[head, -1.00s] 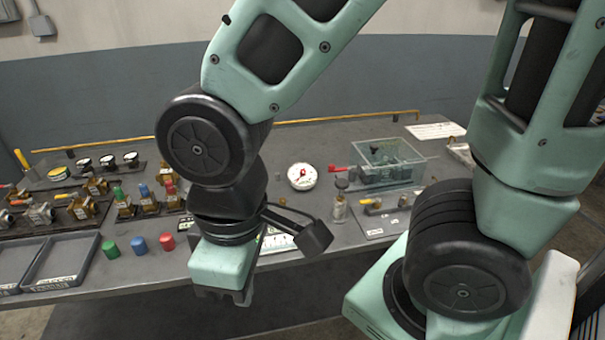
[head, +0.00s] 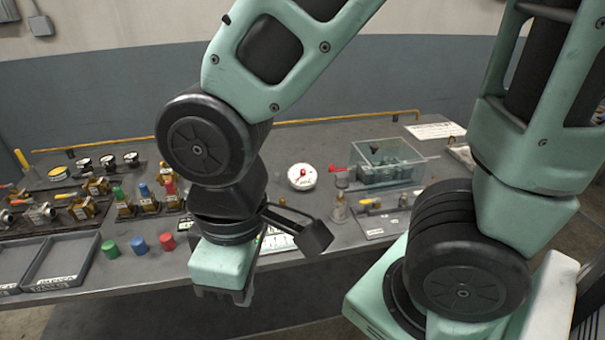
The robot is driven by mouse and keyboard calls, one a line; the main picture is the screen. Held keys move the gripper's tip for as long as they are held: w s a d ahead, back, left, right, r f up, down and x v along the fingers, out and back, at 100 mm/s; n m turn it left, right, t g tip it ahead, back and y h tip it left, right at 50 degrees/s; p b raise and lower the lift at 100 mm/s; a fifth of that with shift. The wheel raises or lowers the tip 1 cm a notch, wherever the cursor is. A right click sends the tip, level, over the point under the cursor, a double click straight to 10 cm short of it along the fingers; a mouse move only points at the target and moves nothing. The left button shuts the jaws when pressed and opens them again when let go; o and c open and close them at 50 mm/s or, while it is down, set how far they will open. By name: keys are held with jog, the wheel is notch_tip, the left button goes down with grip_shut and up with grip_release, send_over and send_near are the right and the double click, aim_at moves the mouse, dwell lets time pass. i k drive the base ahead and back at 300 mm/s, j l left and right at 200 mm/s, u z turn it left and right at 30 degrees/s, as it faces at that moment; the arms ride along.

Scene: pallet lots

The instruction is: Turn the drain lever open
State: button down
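A clear box-like tank (head: 388,165) stands at the right of the bench, with a red lever handle (head: 337,169) sticking out at its left side. A yellow-handled lever (head: 368,203) sits on a plate in front of the tank. I cannot tell for sure which of the two is the drain lever. My gripper (head: 224,295) hangs at the bench's front edge, left of both levers and apart from them. It points down, its fingers look apart, and nothing shows between them. My wrist hides part of the bench behind it.
A white gauge with a red needle (head: 302,177) lies mid-bench. Green, blue and red caps (head: 139,244) stand at the front left, beside grey trays (head: 62,262). Several brass valves (head: 83,208) sit behind them. A small bottle (head: 339,208) stands left of the yellow-handled lever.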

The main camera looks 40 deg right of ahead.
aim_at(377, 199)
jog(key=z, duration=1.35)
jog(key=i+l+z, duration=0.25)
jog(key=i, duration=0.25)
